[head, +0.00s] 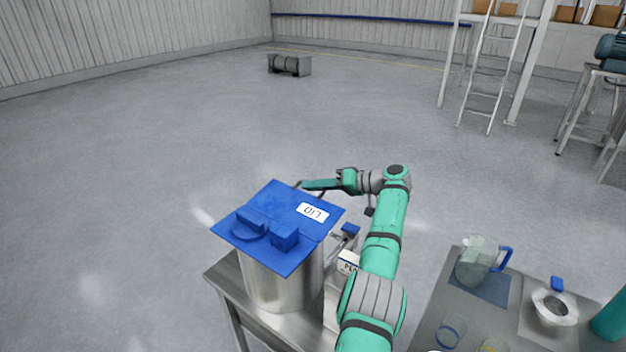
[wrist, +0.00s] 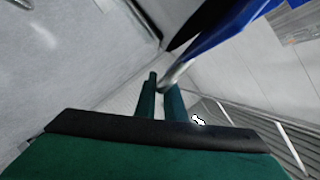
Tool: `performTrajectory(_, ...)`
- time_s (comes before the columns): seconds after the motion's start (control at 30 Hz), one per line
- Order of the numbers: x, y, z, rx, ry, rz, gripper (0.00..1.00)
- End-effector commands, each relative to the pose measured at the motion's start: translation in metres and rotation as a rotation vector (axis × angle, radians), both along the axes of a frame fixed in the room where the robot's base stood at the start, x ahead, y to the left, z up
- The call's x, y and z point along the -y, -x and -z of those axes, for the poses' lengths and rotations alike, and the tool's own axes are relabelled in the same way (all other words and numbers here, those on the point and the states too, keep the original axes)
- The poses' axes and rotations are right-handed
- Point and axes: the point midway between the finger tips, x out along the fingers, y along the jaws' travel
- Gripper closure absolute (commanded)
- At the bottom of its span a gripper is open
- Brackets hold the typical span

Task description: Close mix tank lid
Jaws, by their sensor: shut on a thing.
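The mix tank (head: 280,287) is a steel cylinder standing on a metal table in the head view. Its blue square lid (head: 272,210), with a white LID label, lies over its top. The tank rim is hidden under the lid, so I cannot tell whether it sits flush. My gripper (head: 306,185) is at the lid's far edge. In the wrist view, my gripper (wrist: 162,84) is shut on a curved metal handle (wrist: 181,69) that runs up to the blue lid (wrist: 222,30).
A small blue-topped item (head: 350,230) and a white labelled box (head: 347,262) stand right of the tank.

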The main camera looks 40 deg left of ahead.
Motion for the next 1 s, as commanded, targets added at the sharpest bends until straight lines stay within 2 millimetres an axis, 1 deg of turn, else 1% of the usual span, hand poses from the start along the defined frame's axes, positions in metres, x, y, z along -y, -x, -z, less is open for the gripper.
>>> performTrajectory(0.03,-0.006,0.002,0.0,-0.018,-0.002,-0.001,1.0)
performTrajectory(0.13,-0.005,0.002,0.006,-0.055,0.003,0.0,1.0)
performTrajectory(0.5,-0.004,0.002,0.024,-0.052,0.004,0.003,1.0)
performTrajectory(1.0,-0.004,0.003,0.03,-0.051,0.004,0.002,1.0)
